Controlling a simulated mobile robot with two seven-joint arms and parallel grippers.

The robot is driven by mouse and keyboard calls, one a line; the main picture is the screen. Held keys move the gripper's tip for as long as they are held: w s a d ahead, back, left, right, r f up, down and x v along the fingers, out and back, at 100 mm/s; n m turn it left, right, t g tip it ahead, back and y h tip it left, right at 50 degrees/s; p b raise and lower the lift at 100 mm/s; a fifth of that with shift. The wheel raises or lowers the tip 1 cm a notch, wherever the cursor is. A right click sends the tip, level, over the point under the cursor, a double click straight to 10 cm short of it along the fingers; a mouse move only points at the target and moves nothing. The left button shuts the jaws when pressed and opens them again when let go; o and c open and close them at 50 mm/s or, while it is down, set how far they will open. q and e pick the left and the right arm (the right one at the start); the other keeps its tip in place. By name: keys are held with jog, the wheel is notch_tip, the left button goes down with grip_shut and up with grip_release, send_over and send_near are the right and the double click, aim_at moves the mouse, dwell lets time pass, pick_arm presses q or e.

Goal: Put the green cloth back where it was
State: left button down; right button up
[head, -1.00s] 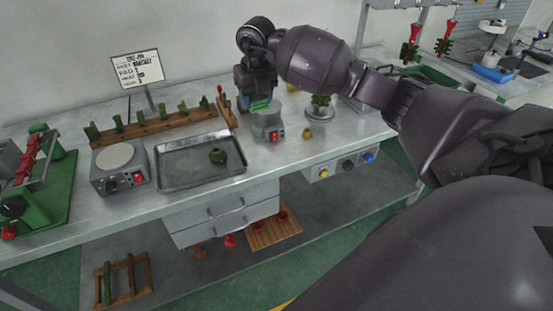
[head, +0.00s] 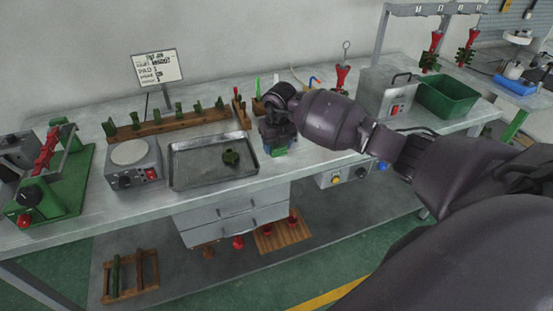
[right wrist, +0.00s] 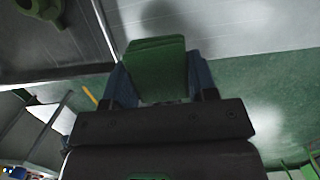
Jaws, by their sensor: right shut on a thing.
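The green cloth (right wrist: 157,66) is a small folded green pad between the fingers of my right gripper (right wrist: 160,80) in the right wrist view. In the head view my right gripper (head: 278,146) points down near the front of the bench, just right of the metal tray. It is shut on the cloth, and a bit of green (head: 279,153) shows at its tips. In the wrist view the cloth appears over the bench's front edge, with floor beyond; its height is hard to tell. My left gripper is out of view.
A green bin (head: 447,98) and a grey box (head: 383,93) stand right. My arm hides part of the bench.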

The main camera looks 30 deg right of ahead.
aim_at(276, 164)
jog(key=shift+f, duration=2.85)
jog(key=shift+f, duration=0.1)
jog(key=shift+f+b, duration=0.1)
jog(key=shift+b, duration=0.2)
jog(key=o, duration=0.9)
